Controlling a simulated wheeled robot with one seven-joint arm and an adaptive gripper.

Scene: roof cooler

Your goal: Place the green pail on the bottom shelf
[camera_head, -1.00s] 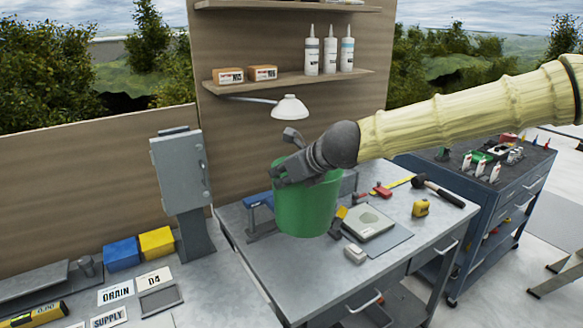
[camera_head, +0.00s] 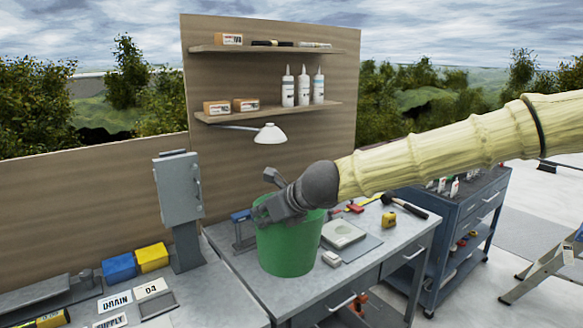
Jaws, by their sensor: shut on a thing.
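The green pail (camera_head: 287,248) is held upright in front of and over the metal workbench. My gripper (camera_head: 262,218) is shut on the pail's upper left rim, and my arm reaches in from the right. The pail hides part of the bench top behind it. Two wooden wall shelves show on the back panel. The lower wall shelf (camera_head: 275,112) holds two small boxes and three white bottles. The upper wall shelf (camera_head: 270,48) holds a box and a few thin items. A low shelf beneath the bench is only partly visible.
The workbench (camera_head: 384,252) carries a scale (camera_head: 343,233), a yellow tape measure (camera_head: 389,220) and a hammer (camera_head: 405,206). A white lamp (camera_head: 270,134) hangs below the lower wall shelf. A grey electrical box (camera_head: 178,188) stands left. A blue tool cart (camera_head: 465,235) stands right.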

